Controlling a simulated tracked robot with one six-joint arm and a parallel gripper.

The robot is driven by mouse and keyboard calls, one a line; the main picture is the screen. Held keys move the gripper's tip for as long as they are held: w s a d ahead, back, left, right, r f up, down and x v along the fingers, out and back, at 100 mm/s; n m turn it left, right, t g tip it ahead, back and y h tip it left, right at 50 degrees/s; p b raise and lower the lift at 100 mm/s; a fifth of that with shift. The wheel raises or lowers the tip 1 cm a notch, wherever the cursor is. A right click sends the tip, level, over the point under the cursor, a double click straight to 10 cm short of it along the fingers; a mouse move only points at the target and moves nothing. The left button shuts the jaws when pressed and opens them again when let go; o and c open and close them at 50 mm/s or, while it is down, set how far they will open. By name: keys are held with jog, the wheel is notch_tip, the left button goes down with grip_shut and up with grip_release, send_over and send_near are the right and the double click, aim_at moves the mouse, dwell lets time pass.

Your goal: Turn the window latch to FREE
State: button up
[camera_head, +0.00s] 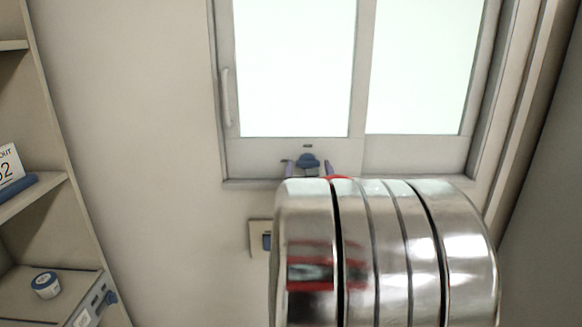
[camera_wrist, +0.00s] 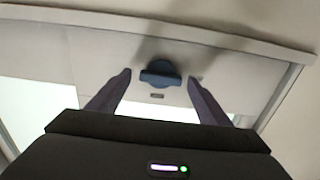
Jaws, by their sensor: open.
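The window latch (camera_head: 308,160) is a blue knob on the bottom rail of the window's left sash, with small dark labels around it that are too small to read. It also shows in the wrist view (camera_wrist: 160,73), straight ahead between my fingers. My gripper (camera_head: 309,168) is open, with one purple finger on each side of the latch. In the wrist view my gripper (camera_wrist: 160,80) has a gap on both sides of the knob, and its tips appear near the rail. My shiny arm hides the wall below and right of the latch.
The window (camera_head: 295,70) has two bright panes and a pale handle (camera_head: 226,97) on its left edge. A wall switch plate (camera_head: 259,238) with a blue part sits below the latch, partly hidden. Shelves at left hold a sign (camera_head: 10,165) and a small jar (camera_head: 46,285).

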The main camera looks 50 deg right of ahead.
jog(key=c, duration=1)
jog(key=shift+c, duration=0.4)
jog(key=shift+o, duration=0.2)
jog(key=shift+w, duration=0.1)
